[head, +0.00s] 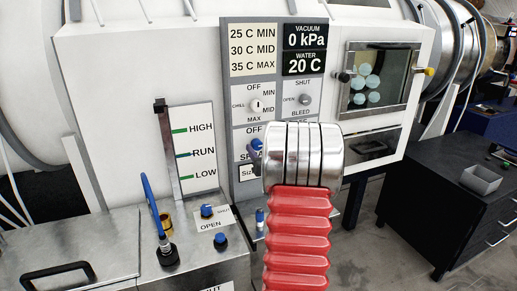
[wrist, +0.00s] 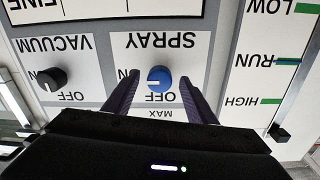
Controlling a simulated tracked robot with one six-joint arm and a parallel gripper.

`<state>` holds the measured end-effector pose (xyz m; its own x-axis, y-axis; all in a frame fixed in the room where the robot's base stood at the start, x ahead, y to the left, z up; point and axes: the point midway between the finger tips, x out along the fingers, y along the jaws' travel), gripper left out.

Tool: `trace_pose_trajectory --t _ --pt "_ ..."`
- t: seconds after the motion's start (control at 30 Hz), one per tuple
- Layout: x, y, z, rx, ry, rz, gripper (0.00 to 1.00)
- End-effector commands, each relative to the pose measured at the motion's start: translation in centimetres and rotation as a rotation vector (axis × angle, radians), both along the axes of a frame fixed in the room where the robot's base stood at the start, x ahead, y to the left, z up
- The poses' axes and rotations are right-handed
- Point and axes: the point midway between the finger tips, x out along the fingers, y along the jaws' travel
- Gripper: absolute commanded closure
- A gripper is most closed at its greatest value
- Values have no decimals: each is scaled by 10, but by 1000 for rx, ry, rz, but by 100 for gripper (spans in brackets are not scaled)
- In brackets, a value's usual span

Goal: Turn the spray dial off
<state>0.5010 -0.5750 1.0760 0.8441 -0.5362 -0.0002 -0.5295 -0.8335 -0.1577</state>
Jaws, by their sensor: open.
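The spray dial (wrist: 159,79) is a round blue knob on a white panel in the wrist view, which shows the lettering upside down. SPRAY is printed above it, ON to its left and OFF just below. A small pale mark shows on the knob; its exact direction is hard to tell. My gripper (wrist: 160,85) is open, with one dark finger on each side of the dial; I cannot tell whether either touches it. In the head view the blue dial (head: 256,143) is partly visible, and my red and silver arm hides most of its surroundings.
A black vacuum dial (wrist: 51,79) is left of the spray dial in the wrist view. In the head view a chill dial (head: 256,106) and a bleed dial (head: 305,99) sit above it. A blue-handled lever (head: 155,205) and blue knobs (head: 207,211) stand on the metal ledge at left.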

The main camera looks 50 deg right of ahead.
Motion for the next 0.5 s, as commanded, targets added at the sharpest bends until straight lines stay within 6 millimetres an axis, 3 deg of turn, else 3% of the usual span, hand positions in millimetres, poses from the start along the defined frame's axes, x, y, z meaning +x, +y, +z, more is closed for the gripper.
trace_pose_trajectory --t 0.2,0.5 --pt "15 -10 0 0 0 0 49" --pt "18 -11 0 1 1 0 49"
